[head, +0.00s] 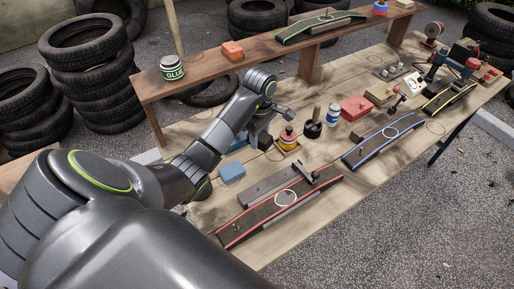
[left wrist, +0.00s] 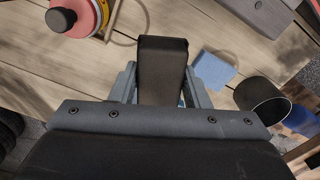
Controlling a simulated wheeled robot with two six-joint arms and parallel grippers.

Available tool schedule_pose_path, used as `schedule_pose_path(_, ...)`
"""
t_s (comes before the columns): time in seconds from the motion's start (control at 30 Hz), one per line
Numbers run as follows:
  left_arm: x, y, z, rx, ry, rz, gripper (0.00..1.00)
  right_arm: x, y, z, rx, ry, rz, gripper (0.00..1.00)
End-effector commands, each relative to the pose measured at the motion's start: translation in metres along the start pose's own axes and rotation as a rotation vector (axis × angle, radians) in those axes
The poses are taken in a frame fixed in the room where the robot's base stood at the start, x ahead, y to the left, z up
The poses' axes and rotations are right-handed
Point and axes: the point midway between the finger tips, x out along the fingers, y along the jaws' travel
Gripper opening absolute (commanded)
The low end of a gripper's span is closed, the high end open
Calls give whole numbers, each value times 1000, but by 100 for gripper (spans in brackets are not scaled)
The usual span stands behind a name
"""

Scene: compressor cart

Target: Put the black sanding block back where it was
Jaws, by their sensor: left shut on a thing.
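The black sanding block (left wrist: 163,62) is a dark upright-looking block in the left wrist view. My left gripper (left wrist: 162,92) is shut on it, with one finger on each side. In the head view my left gripper (head: 262,140) hangs over the left part of the workbench, behind a light blue block (head: 232,172). The sanding block is hard to make out there, mostly hidden by the gripper. I cannot tell whether it touches the bench. The blue block also shows in the left wrist view (left wrist: 214,70), to the right of the held block. My right gripper is out of view.
A red-edged curved board (head: 262,222) lies in front. A raised shelf (head: 200,83) with a glue can (head: 173,69) runs behind.

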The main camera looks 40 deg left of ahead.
Motion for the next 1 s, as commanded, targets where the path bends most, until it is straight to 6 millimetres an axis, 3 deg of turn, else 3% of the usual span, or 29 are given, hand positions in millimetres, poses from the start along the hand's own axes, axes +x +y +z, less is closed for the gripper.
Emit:
schedule_pose_path(0.03, 14, 0, 0, -1, 0, 0, 21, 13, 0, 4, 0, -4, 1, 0)
schedule_pose_path(0.27, 42, 0, 0, -2, 0, 0, 21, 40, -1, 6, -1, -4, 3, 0)
schedule_pose_path(0.33, 44, -1, 0, -3, -2, -4, 21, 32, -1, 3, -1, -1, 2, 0)
schedule_pose_path(0.63, 82, -1, 0, -3, -1, -3, 21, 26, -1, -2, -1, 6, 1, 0)
schedule_pose_path(1.0, 89, 0, 0, -3, 0, 0, 21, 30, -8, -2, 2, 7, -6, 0)
